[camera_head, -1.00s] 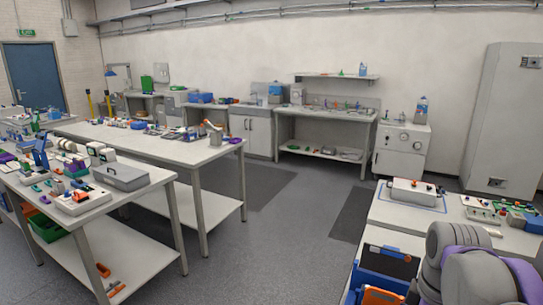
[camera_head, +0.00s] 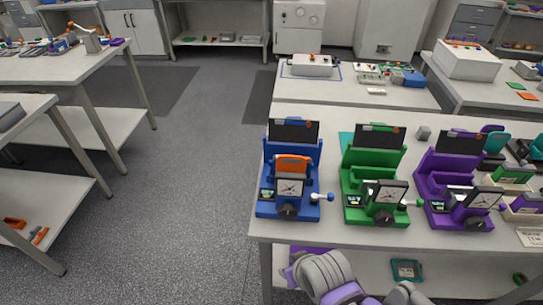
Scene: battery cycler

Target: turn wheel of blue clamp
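The blue clamp (camera_head: 267,185) stands upright near the left end of the near table, a blue frame with a black panel at the back and an orange block (camera_head: 292,163) in it. A square white dial (camera_head: 290,187) is on its front, with a round black knob (camera_head: 288,211) below. A lever with a white ball and blue tip (camera_head: 321,197) sticks out on its right side. I cannot tell for sure which of these is the wheel. Neither gripper shows; only grey and purple links of my own arm show at the bottom, below the table's front edge.
A green clamp (camera_head: 347,185) and a purple clamp (camera_head: 426,186) of like build stand to the right. The near table (camera_head: 330,232) has bare strips between the clamps. A shelf is below it. Open floor (camera_head: 190,190) lies to the left.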

